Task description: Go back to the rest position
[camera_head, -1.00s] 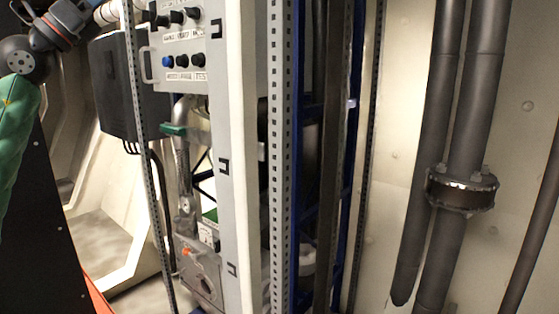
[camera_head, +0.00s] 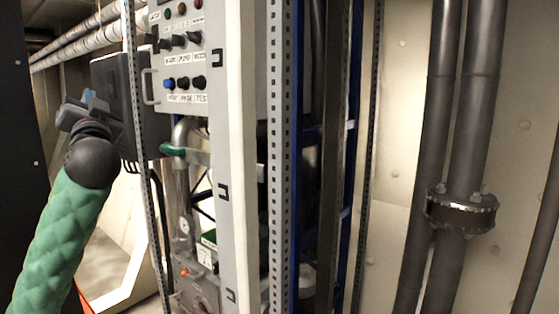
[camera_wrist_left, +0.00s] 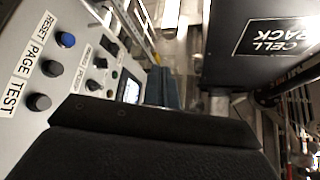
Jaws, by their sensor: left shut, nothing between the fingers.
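My left gripper (camera_head: 80,108) is at the left of the head view, at the end of my green-sleeved arm. It is shut with nothing held, and stands in front of the black box behind the rack, apart from the control panel (camera_head: 203,55). In the left wrist view the gripper's blue-grey fingers (camera_wrist_left: 164,88) show in the middle, above a dark part of my wrist. The control panel (camera_wrist_left: 62,75) is on the left there, with knobs and the labels RESET, PAGE and TEST. My right gripper is in neither view.
A black box labelled CELL PACK (camera_wrist_left: 262,45) is near the gripper in the wrist view. A perforated rack post (camera_head: 281,160) stands mid-view. Dark pipes (camera_head: 470,120) with a flange run down the right wall. A green-handled pipe (camera_head: 178,150) is below the panel.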

